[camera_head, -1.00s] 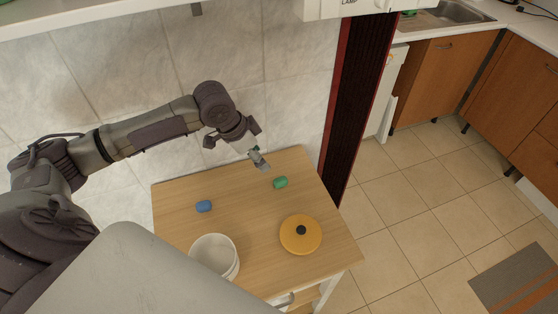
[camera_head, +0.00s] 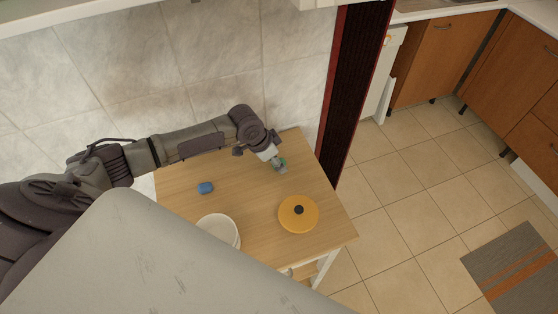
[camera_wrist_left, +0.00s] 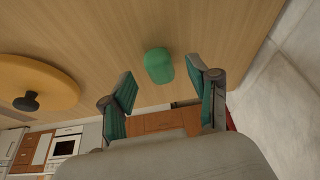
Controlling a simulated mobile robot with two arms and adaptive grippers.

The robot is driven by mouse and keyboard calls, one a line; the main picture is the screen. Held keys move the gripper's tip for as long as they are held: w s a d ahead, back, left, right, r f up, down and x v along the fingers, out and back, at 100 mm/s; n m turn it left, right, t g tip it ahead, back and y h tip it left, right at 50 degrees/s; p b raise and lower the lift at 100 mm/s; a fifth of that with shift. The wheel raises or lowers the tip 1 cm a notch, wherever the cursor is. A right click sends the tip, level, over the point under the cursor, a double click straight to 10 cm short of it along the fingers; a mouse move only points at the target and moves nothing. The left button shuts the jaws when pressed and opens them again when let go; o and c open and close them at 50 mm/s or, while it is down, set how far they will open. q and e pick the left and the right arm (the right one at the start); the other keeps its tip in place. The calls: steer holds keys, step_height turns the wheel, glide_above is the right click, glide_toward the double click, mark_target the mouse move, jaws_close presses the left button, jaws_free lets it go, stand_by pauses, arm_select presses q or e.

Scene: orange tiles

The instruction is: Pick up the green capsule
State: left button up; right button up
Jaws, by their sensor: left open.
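The green capsule (camera_head: 283,161) lies on the wooden table (camera_head: 240,187), near its back right part, partly hidden behind my left gripper (camera_head: 280,168) in the head view. In the left wrist view the green capsule (camera_wrist_left: 158,65) lies on the table top, ahead of and roughly between the two fingertips of my left gripper (camera_wrist_left: 165,85). The fingers are apart and empty, and I see no contact with the capsule. My right gripper is in neither view.
A blue capsule (camera_head: 205,188) lies to the left on the table. A yellow lid with a black knob (camera_head: 299,223) lies near the right edge. A white container (camera_head: 231,224) stands at the front, partly hidden. A tiled wall (camera_head: 180,75) rises behind the table.

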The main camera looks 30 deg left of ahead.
arm_select(q)
steer(key=shift+w+d+f, duration=0.1)
steer(key=shift+w+f, duration=0.15)
steer(key=shift+f, duration=0.35)
steer(key=c, duration=1)
steer(key=shift+r, duration=0.2)
